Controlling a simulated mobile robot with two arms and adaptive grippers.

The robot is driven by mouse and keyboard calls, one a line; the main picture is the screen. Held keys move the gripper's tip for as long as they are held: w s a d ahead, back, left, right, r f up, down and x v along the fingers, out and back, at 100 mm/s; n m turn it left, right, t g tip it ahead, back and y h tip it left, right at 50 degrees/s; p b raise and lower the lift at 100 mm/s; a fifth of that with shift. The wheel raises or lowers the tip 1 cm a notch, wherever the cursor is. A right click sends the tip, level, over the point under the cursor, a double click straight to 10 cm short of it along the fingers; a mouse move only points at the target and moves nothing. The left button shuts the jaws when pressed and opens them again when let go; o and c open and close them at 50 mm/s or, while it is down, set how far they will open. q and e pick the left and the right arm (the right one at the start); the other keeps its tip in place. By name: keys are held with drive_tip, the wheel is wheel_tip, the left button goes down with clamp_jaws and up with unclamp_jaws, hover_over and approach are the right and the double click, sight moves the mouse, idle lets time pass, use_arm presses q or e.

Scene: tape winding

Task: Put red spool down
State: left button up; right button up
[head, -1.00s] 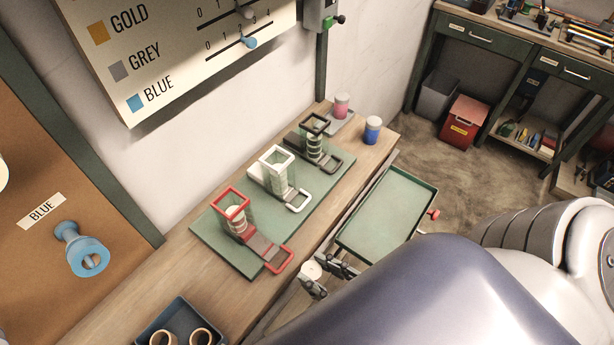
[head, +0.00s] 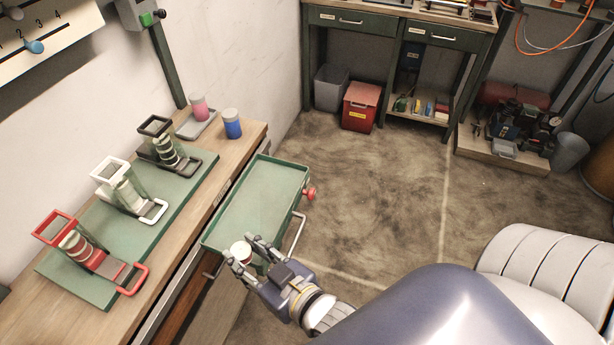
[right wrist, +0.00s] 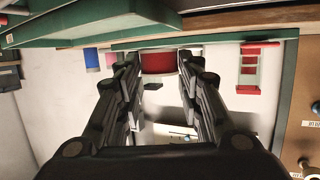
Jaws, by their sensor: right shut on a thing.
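The red spool (head: 240,251), with a white top, is held between the fingertips of my right gripper (head: 246,254). The gripper is shut on it. In the head view the spool shows at the near end of the green tray (head: 251,208); I cannot tell its height above the tray. In the right wrist view the spool's red side (right wrist: 158,62) shows between the two fingers. My left gripper is not in view.
A workbench with a green board (head: 135,235) carries red, white and black holders with spools. Pink (head: 199,107) and blue (head: 232,124) jars stand at its far end. The green tray looks empty. A red bin (head: 361,106) stands on the floor beyond.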

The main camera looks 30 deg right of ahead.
drive_tip(key=w+d, duration=0.1)
drive_tip(key=w, duration=0.1)
drive_tip(key=w+d+p, duration=0.1)
drive_tip(key=w+d, duration=0.1)
drive_tip(key=w, duration=0.1)
drive_tip(key=w+d, duration=0.2)
drive_tip(key=w, duration=0.1)
drive_tip(key=shift+d+f, duration=0.25)
drive_tip(key=shift+f, duration=0.05)
hover_over(266, 212)
drive_tip(key=shift+f+p, duration=0.4)
drive_tip(key=shift+w+f, duration=0.1)
drive_tip(key=shift+f, duration=0.05)
wheel_tip(266, 212, down, 2)
drive_tip(key=shift+f, duration=0.5)
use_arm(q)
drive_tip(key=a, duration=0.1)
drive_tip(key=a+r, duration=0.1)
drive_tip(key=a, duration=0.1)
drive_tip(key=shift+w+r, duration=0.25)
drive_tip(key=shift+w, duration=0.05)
use_arm(e)
drive_tip(key=shift+f, duration=0.1)
drive_tip(key=o, duration=0.8)
drive_tip(key=shift+f, duration=0.15)
